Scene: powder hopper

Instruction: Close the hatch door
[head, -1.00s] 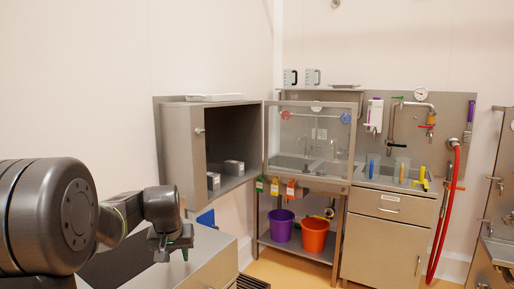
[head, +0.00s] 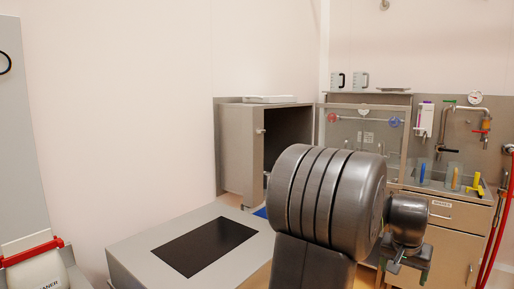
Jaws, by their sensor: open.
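The hatch (head: 236,150) is a grey steel box on the wall left of the sink area, and its dark inside shows. Its door (head: 345,128), a clear pane in a steel frame, appears to stand open, swung out to the right. My arm hides the lower part of the door and some of the hatch opening. My gripper (head: 408,268) is at the lower right, in front of the sink cabinet, apart from the door. It is open and looks empty.
A grey unit with a black top panel (head: 205,245) stands below and in front of the hatch. A steel sink cabinet (head: 455,235) and a red hose (head: 495,225) are at right. A white container with a red handle (head: 32,265) is at lower left.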

